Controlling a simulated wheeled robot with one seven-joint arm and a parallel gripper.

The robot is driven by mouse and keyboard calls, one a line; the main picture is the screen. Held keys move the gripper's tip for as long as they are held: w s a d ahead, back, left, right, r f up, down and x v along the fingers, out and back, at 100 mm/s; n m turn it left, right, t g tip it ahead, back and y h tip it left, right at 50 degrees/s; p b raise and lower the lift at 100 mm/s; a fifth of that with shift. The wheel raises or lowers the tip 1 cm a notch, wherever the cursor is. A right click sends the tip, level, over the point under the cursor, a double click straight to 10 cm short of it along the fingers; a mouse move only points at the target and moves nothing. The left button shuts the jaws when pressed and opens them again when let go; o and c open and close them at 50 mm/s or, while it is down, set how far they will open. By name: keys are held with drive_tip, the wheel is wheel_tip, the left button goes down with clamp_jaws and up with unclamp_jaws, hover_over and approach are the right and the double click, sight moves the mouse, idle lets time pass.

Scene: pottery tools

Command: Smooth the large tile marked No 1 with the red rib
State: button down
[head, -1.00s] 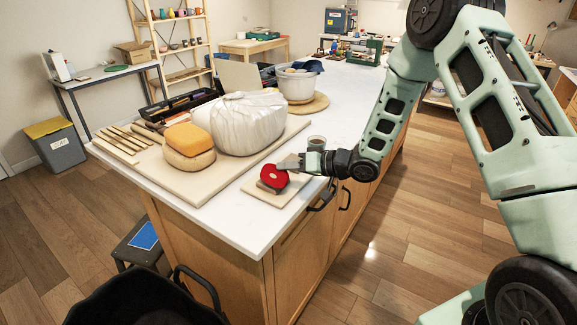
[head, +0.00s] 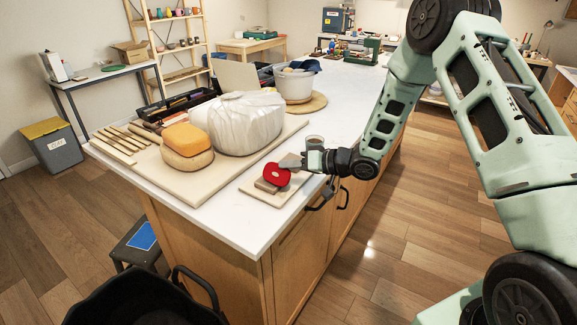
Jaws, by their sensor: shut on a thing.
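The red rib (head: 277,176) is a rounded red piece with a small dark hole, held by my gripper (head: 290,165) near the front right edge of the white counter. My gripper is shut on the rib, and its fingers are partly hidden behind it. A small grey-brown slab, seemingly a tile (head: 266,186), shows below and left of the rib on a pale board (head: 264,197). The rib covers part of this slab; I cannot tell whether they touch. No mark is readable on it.
A cup (head: 315,143) stands just behind my gripper.

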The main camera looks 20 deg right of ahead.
drive_tip(key=shift+d, duration=0.15)
drive_tip(key=shift+w+d+f, duration=0.15)
drive_tip(key=shift+w+d, duration=0.35)
drive_tip(key=shift+d, duration=0.2)
drive_tip(key=shift+w+d+f, duration=0.15)
drive_tip(key=shift+w+d, duration=0.3)
drive_tip(key=shift+d, duration=0.2)
drive_tip(key=shift+w+d+r+p, duration=0.15)
drive_tip(key=shift+w+d+p, duration=0.25)
drive_tip(key=shift+d+p, duration=0.25)
drive_tip(key=shift+d, duration=0.1)
wheel_tip(320, 180, up, 2)
drive_tip(key=shift+r+p, duration=0.2)
drive_tip(key=shift+p, duration=0.7)
drive_tip(key=shift+f, duration=0.1)
